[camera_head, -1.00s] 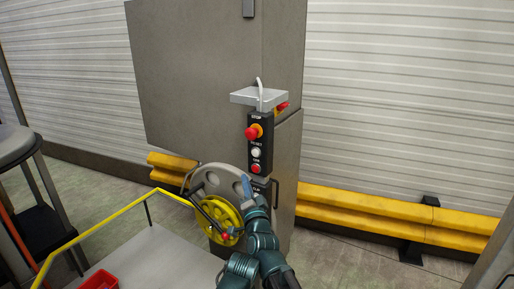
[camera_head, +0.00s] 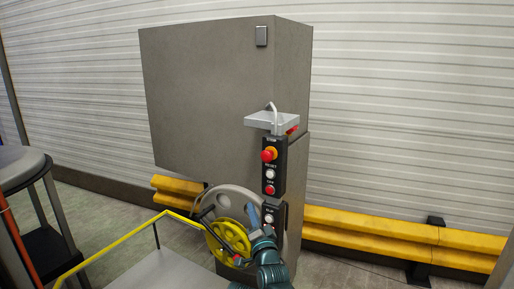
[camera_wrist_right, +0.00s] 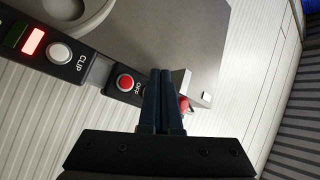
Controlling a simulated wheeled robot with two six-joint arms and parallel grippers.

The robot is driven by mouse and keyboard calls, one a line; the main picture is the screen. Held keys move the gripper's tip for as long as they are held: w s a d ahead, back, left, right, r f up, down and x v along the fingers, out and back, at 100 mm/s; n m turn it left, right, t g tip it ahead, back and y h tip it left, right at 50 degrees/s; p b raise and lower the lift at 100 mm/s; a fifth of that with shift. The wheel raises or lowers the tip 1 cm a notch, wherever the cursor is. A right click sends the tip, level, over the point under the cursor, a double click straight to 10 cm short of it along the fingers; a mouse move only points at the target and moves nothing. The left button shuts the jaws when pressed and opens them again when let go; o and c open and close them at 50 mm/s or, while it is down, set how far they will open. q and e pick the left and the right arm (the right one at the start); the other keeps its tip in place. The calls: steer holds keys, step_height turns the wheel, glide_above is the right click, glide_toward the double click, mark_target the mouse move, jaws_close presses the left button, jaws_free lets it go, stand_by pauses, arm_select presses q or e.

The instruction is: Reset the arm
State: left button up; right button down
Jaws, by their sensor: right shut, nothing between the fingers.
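My right gripper (camera_head: 254,214) is shut and empty, its blue fingers pointing up in front of the grey machine cabinet (camera_head: 215,90). In the right wrist view the closed fingertips (camera_wrist_right: 162,73) overlap the control panel near a red OFF button (camera_wrist_right: 125,83). I cannot tell whether they touch it. In the head view, the upper control box (camera_head: 272,170) carries a red emergency stop, a white button and a red button. A lower box (camera_head: 269,213) with a white button sits just right of my fingers. My left gripper is out of view.
A yellow wheel (camera_head: 226,240) on a grey disc stands close left of my right arm. A yellow rail (camera_head: 125,241) edges the platform at lower left. A dark stool-like stand (camera_head: 22,168) is at far left. Yellow barriers (camera_head: 375,224) run along the white wall.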

steer(key=s+d+f+n+g+h, duration=0.15)
steer(key=d+f+g, duration=0.25)
steer(key=f, duration=0.4)
steer(key=s+d+f+n+g+h, duration=0.1)
steer(key=s+d+f+n+g, duration=0.25)
steer(key=f, duration=0.55)
steer(key=s+d+f+n+g+h, duration=0.2)
steer(key=s+d+f+g, duration=0.5)
steer(key=s+f+g, duration=0.1)
steer(key=s+d+f+n+g, duration=0.2)
steer(key=s+d+g, duration=0.2)
steer(key=s, duration=0.4)
steer(key=s+a+n+h, duration=0.1)
steer(key=s+a+n, duration=0.2)
steer(key=s+a, duration=0.3)
steer(key=a, duration=0.5)
steer(key=shift+n+g+h, duration=0.3)
steer(key=shift+g+h, duration=0.05)
steer(key=shift+a, duration=0.2)
